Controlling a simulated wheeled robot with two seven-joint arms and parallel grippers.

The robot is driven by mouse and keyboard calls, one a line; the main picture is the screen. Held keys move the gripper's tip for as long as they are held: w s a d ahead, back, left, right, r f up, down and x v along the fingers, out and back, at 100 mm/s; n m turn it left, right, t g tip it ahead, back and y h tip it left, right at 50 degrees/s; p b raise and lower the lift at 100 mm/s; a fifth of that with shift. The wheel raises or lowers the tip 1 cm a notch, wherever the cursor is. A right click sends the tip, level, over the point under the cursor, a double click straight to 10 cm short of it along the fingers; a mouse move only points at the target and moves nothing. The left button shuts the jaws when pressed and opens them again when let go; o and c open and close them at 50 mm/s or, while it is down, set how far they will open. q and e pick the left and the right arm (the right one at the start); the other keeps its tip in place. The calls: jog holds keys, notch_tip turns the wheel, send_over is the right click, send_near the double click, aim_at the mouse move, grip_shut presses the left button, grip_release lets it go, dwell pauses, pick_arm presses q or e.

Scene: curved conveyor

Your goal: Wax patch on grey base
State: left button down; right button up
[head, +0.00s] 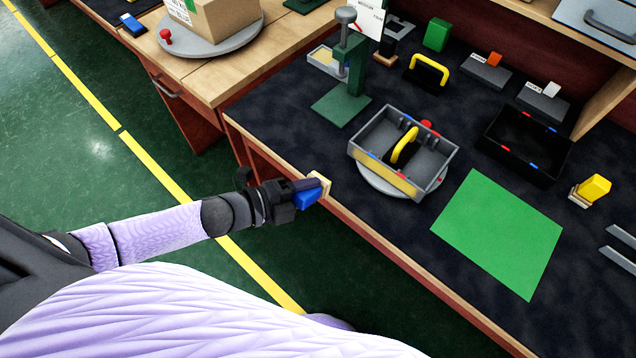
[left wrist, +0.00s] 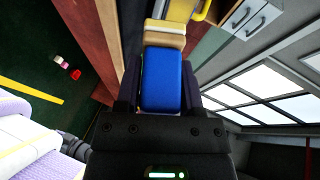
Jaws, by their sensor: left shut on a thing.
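My left gripper (head: 308,191) is shut on a blue block (head: 308,199) with a cream, wood-like piece (head: 325,184) at its far end. It holds them at the near edge of the dark bench. In the left wrist view the blue block (left wrist: 163,80) sits between both fingers, with the cream piece (left wrist: 165,34) beyond it. A grey open tray (head: 368,131) stands on a round plate (head: 372,182), apart from the gripper. Its front wall has a yellowish patch (head: 396,180); I cannot tell whether this is wax. A yellow handle (head: 404,147) shows inside. My right gripper is out of view.
A green press (head: 345,85) stands left of the tray. A green mat (head: 497,235), a black tray (head: 497,150) and a yellow block (head: 595,187) lie right. Small grey bases (head: 487,75) stand behind. A carton (head: 215,20) sits on the back-left bench.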

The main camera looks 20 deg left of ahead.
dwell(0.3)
pick_arm(q)
jog(key=shift+w, duration=0.2)
jog(key=w, duration=0.2)
jog(key=w+d+b, duration=0.1)
jog(key=w, duration=0.1)
jog(key=w+d+b, duration=0.1)
jog(key=w, duration=0.1)
jog(key=shift+d+f, duration=0.1)
jog(key=shift+w+d, duration=0.15)
jog(key=shift+w, duration=0.25)
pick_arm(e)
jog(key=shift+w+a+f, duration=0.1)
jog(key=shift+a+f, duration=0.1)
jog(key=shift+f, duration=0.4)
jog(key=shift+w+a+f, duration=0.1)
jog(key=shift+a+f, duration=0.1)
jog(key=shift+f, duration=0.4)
pick_arm(q)
jog(key=shift+w+d+b, duration=0.25)
jog(key=shift+w+b, duration=0.2)
jog(key=shift+w, duration=0.2)
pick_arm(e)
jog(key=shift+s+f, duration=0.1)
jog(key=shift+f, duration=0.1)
